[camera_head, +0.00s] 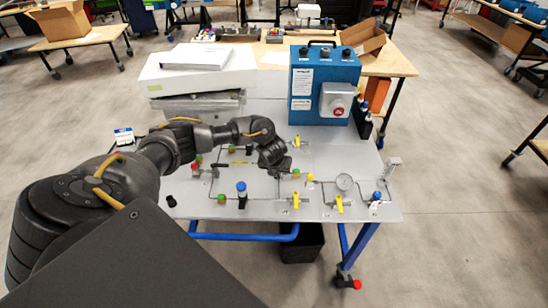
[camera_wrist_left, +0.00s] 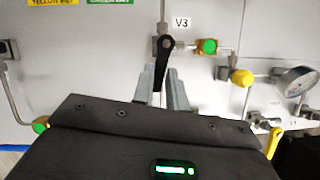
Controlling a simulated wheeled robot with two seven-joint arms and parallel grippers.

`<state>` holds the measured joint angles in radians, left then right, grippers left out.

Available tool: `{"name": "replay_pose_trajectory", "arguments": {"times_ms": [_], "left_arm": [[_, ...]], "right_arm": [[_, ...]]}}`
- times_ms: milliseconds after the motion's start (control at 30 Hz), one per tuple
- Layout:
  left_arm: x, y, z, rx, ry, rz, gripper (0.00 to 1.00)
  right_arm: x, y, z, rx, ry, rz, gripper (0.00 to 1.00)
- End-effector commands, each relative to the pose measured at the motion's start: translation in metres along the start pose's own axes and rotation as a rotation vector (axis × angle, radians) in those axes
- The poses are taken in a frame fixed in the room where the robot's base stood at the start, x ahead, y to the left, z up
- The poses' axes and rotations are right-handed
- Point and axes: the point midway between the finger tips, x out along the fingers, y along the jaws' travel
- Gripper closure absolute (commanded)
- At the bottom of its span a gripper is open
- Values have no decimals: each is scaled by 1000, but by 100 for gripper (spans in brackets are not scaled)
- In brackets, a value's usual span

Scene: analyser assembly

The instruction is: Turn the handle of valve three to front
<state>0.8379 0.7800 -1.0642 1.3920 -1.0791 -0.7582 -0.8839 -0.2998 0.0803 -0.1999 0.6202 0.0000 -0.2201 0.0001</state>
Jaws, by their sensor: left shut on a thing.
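The black handle of valve three (camera_wrist_left: 161,68) is in the upper middle of the left wrist view, beside the V3 label (camera_wrist_left: 182,22). My left gripper (camera_wrist_left: 162,88) has a grey finger on each side of the handle and is shut on it. In the head view my left arm reaches in from the left, and the left gripper (camera_head: 283,168) is low over the middle of the grey panel (camera_head: 175,207). There the gripper hides most of the handle. My right gripper is in neither view.
A blue control box (camera_head: 312,75) and a white box (camera_head: 200,80) stand behind the panel. Pipes, yellow valve handles (camera_head: 296,200) and a pressure gauge (camera_head: 344,182) lie in front and right of the gripper. The gauge (camera_wrist_left: 298,80) also shows in the wrist view.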

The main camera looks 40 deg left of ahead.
Motion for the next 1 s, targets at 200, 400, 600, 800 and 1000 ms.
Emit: {"name": "replay_pose_trajectory", "arguments": {"times_ms": [200,400,600,800,1000], "left_arm": [[-2,-6,2,-116,1,48,100],[-1,-8,2,-178,0,74,100],[0,-9,2,-204,-1,84,100],[0,-9,2,-208,-1,86,100],[0,-9,2,-208,-2,85,84]], "right_arm": [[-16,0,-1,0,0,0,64],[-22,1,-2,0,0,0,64],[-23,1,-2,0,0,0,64],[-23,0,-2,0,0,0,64],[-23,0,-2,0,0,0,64]]}}
